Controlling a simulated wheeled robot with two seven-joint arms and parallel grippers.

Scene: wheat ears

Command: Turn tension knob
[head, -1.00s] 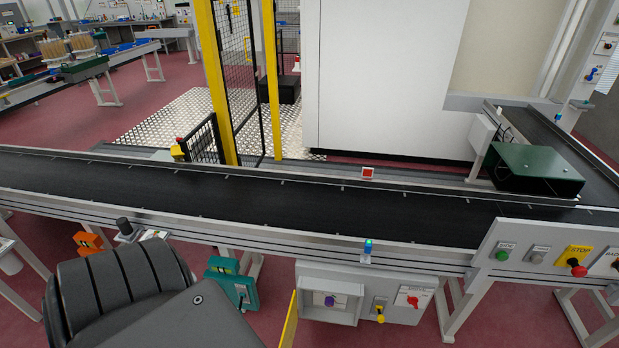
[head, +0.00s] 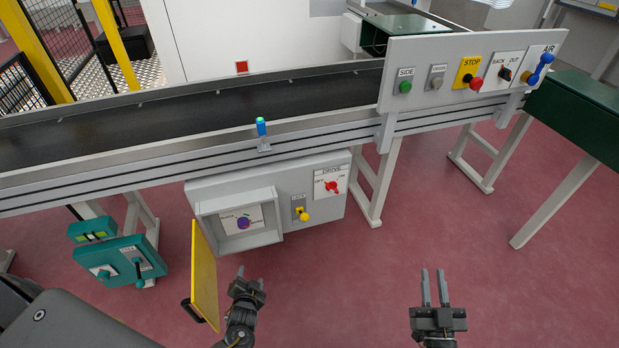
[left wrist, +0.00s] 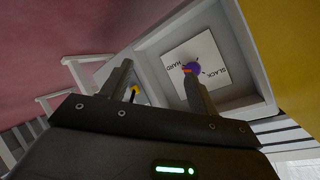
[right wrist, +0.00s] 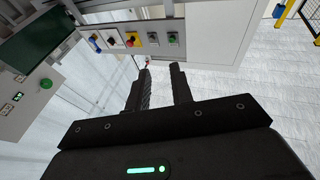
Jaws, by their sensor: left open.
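The tension knob is purple (head: 243,223) and sits on a white label inside an open grey box (head: 207,206) under the conveyor. In the left wrist view the knob (left wrist: 193,69) has an orange mark, and the label reads SLACK and HARD. The box's yellow door (head: 205,275) stands swung open at its left. My left gripper (head: 250,279) is open and empty, below and in front of the box, right of the door. In the left wrist view one finger overlaps the knob's edge; I see no grip on it. My right gripper (head: 434,287) is open and empty over the floor.
Right of the box are a yellow lever (head: 304,216) and a red drive knob (head: 332,186). The conveyor (head: 180,118) runs above, with a button panel (head: 455,80) at its right. A teal box (head: 120,262) stands left of the door. Floor around my right gripper is clear.

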